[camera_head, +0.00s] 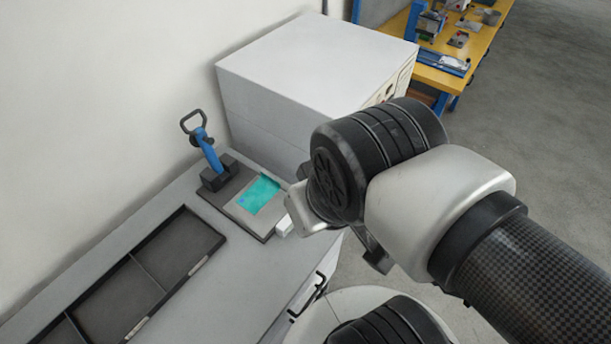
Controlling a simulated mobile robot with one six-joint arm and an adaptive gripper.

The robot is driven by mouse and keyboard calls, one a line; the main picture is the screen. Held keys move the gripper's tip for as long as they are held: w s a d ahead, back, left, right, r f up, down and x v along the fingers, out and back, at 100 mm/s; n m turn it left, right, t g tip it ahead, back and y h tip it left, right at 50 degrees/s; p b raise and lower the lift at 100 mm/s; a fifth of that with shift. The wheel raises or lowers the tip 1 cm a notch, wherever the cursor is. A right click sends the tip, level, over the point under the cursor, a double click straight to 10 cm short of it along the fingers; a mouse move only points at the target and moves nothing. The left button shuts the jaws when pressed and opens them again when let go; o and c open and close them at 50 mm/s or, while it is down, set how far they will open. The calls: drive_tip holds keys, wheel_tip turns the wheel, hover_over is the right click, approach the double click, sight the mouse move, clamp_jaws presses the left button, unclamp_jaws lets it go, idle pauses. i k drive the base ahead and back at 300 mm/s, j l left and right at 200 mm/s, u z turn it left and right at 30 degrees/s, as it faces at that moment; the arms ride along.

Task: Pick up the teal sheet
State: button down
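The teal sheet (259,195) lies on a flat grey plate at the foot of a blue-handled lever tool (208,152) on the grey bench. The sheet looks thin, with a small blue mark near its left side. My wrist (304,207) is just right of the sheet in the picture, and a small white block shows between them. My arm hides most of my gripper, and its fingertips cannot be made out. I cannot tell whether it is open or touching anything.
A dark sectioned tray (178,243) is set in the bench at the left. A large white cabinet (300,70) stands behind the sheet. A yellow workbench (455,75) with tools is at the back right. The bench front (235,285) is clear.

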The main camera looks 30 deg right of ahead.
sight(265, 188)
drive_tip(key=u, duration=1.5)
drive_tip(key=z, duration=1.55)
drive_tip(key=i+l+u, duration=0.15)
drive_tip(key=l, duration=0.2)
drive_tip(key=i+l+u, duration=0.1)
drive_tip(key=l, duration=0.3)
drive_tip(key=i+l+u, duration=0.15)
drive_tip(key=l, duration=0.2)
drive_tip(key=l+u, duration=0.1)
drive_tip(key=l, duration=0.3)
